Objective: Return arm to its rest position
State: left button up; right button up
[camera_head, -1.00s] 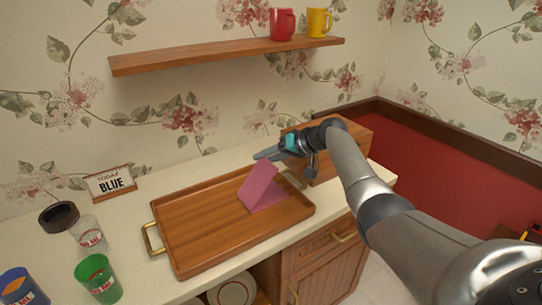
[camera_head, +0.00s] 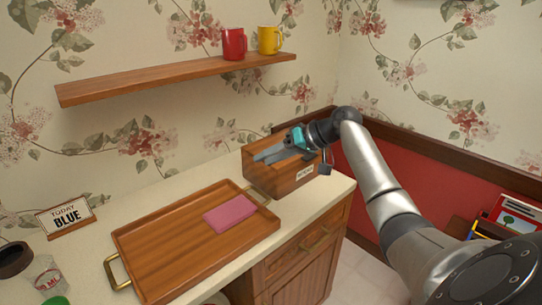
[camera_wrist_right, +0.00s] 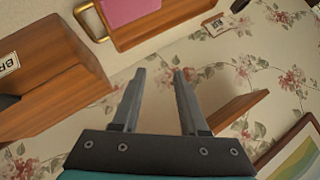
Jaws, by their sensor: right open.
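My right gripper (camera_head: 272,155) is open and empty in the head view, in front of and above the wooden box (camera_head: 282,178) at the counter's right end. In the right wrist view its two fingers (camera_wrist_right: 158,88) are apart with nothing between them. A pink folded cloth (camera_head: 230,214) lies flat on the wooden tray (camera_head: 165,262); part of it also shows at the top of the wrist view (camera_wrist_right: 128,10). My right arm reaches in from the lower right. My left gripper is not in view.
A wall shelf (camera_head: 180,80) holds a red mug (camera_head: 233,44) and a yellow mug (camera_head: 269,40). A "TODAY BLUE" sign (camera_head: 66,216) stands at the counter's back left. A clear cup (camera_head: 48,276) is at the lower left. The wall is close behind the counter.

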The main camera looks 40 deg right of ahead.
jog(key=shift+s+d+r, duration=0.15)
jog(key=shift+s+r, duration=0.1)
dwell(0.4)
